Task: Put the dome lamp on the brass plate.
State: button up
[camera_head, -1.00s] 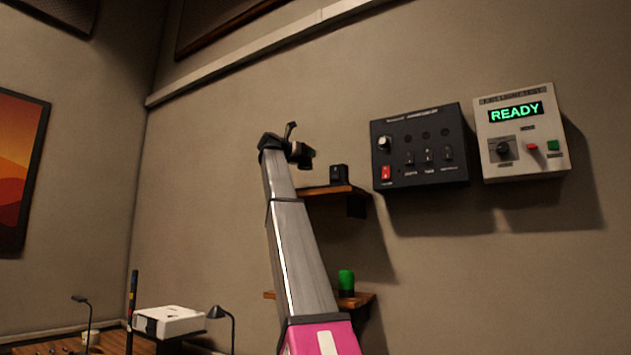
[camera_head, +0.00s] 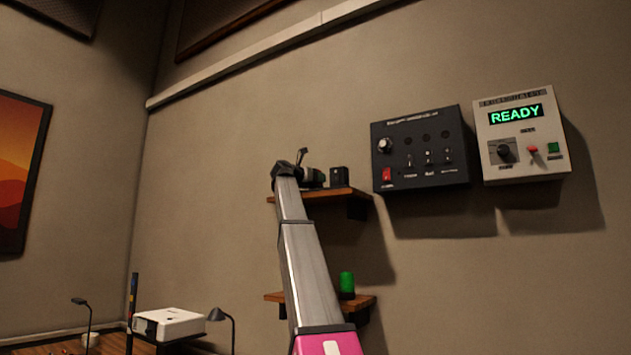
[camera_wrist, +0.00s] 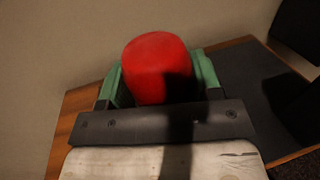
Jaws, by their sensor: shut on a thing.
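A red dome lamp (camera_wrist: 155,62) stands between the green fingers of my gripper (camera_wrist: 159,75) in the wrist view; the gripper is shut on it. Its lower part is hidden by the gripper body. In the head view my gripper (camera_head: 312,178) is at the left part of the upper wooden shelf (camera_head: 325,195), left of a small black box (camera_head: 339,176). The lamp is too dark to make out there. I cannot make out a brass plate in either view. Whether the lamp touches the shelf cannot be told.
A green dome lamp (camera_head: 347,282) stands on the lower shelf (camera_head: 360,300). A black switch panel (camera_head: 420,148) and a pale READY panel (camera_head: 522,135) hang to the right. In the wrist view a dark flat area (camera_wrist: 250,85) covers the shelf's right side.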

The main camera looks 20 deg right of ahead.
jog(key=o, duration=1)
jog(key=shift+o, duration=0.2)
jog(key=shift+a, duration=0.15)
jog(key=v, duration=1.1)
jog(key=shift+s+a, duration=0.2)
jog(key=shift+a, duration=0.15)
